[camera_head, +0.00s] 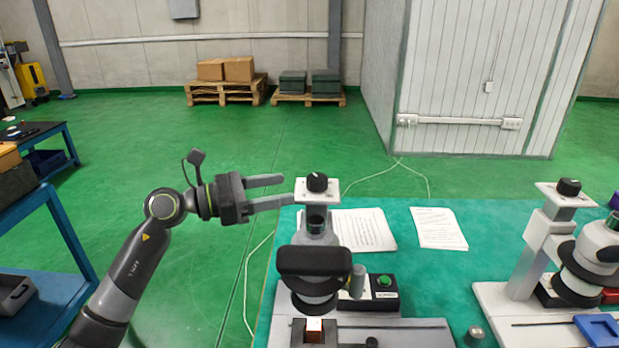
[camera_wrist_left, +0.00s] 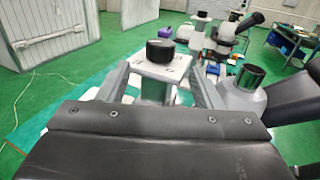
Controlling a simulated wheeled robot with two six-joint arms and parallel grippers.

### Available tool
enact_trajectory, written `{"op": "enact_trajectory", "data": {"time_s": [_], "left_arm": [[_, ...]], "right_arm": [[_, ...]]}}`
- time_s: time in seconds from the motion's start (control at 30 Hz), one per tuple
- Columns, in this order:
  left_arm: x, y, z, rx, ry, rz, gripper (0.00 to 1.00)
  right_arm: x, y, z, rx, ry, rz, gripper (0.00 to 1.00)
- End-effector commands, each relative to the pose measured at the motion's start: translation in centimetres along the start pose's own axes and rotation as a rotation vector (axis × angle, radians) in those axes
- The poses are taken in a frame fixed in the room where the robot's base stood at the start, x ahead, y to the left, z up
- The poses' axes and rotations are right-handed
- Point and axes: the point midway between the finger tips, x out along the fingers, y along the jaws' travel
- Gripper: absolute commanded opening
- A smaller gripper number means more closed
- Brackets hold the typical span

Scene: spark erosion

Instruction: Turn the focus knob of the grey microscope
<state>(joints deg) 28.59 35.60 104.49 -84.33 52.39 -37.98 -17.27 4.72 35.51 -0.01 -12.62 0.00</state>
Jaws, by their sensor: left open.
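The grey microscope (camera_head: 316,225) stands at the left end of the green-topped table, with dark eyepiece parts in front. A round black knob (camera_head: 317,182) sits on the white plate on top of its column. My left gripper (camera_head: 287,190) is open and level, just left of the knob, its two fingers pointing right toward it. In the left wrist view, the knob (camera_wrist_left: 160,52) appears centred between the two finger lines, on its marked white plate. Nothing is held. Whether the fingertips reach beside the knob is hard to tell. My right gripper is not in view.
A second, whiter microscope (camera_head: 545,240) with its own black knob (camera_head: 569,187) stands at the right. Paper sheets (camera_head: 438,228) lie on the green table top (camera_head: 440,280). A box with a green button (camera_head: 384,281) is beside the grey microscope. A blue cart (camera_head: 60,225) stands left.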

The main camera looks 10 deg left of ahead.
Motion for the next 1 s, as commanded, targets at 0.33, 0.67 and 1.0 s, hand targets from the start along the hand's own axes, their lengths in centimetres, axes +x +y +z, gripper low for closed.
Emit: {"op": "enact_trajectory", "data": {"time_s": [0.33,0.67,1.0], "left_arm": [[5.1,-0.1,0.3,-0.004,-0.003,-0.003,0.59],[7.1,-0.1,0.1,0.0,0.0,-0.002,0.59],[7.1,-0.1,0.0,0.0,0.001,-0.001,0.48]], "right_arm": [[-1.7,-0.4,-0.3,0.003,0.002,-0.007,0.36],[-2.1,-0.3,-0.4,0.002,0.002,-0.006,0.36],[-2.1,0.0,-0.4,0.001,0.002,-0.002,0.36]]}}
